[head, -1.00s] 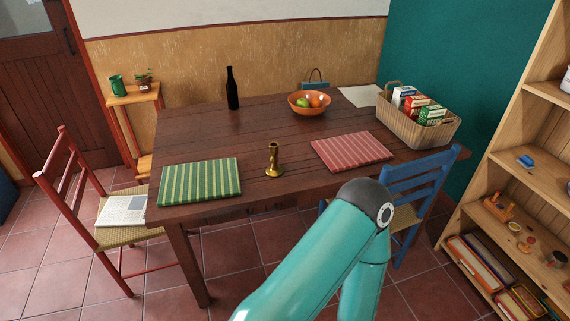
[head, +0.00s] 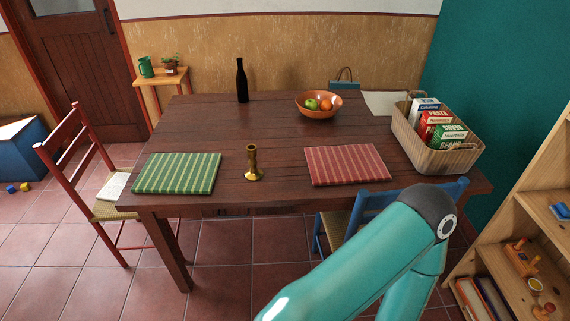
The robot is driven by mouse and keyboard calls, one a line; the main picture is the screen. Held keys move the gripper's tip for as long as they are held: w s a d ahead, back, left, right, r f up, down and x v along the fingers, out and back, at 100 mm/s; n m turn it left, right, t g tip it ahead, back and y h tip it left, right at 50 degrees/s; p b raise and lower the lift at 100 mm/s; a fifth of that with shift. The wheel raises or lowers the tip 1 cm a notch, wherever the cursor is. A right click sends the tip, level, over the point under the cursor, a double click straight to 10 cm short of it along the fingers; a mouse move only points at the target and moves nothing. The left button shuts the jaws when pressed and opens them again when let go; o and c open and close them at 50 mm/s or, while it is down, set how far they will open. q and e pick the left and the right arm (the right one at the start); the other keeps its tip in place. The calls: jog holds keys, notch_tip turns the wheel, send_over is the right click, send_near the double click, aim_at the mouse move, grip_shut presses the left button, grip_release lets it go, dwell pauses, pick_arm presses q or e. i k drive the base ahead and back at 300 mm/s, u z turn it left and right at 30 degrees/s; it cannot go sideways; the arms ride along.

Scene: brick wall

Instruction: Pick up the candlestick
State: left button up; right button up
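The brass candlestick (head: 253,163) stands upright near the front edge of the dark wooden table (head: 210,120). It is between a green striped cushion or mat (head: 177,173) on the left and a red striped one (head: 346,164) on the right. A teal link of one of my arms (head: 370,265) rises at the lower right, in front of the table. Neither gripper shows in the head view.
A dark bottle (head: 242,82), a fruit bowl (head: 318,104) and a basket of boxes (head: 437,143) stand on the table. A red chair (head: 84,178) is at the left, a blue chair (head: 345,217) at the front right. Shelves (head: 525,225) stand at the right.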

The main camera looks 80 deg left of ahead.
aim_at(254, 173)
jog(key=z, duration=0.15)
jog(key=i, duration=0.85)
jog(key=u, duration=1.6)
jog(key=i, duration=0.25)
jog(key=u, duration=2.35)
jog(key=k, duration=0.4)
jog(key=u, duration=0.35)
jog(key=i, duration=1.45)
jog(key=z, duration=0.4)
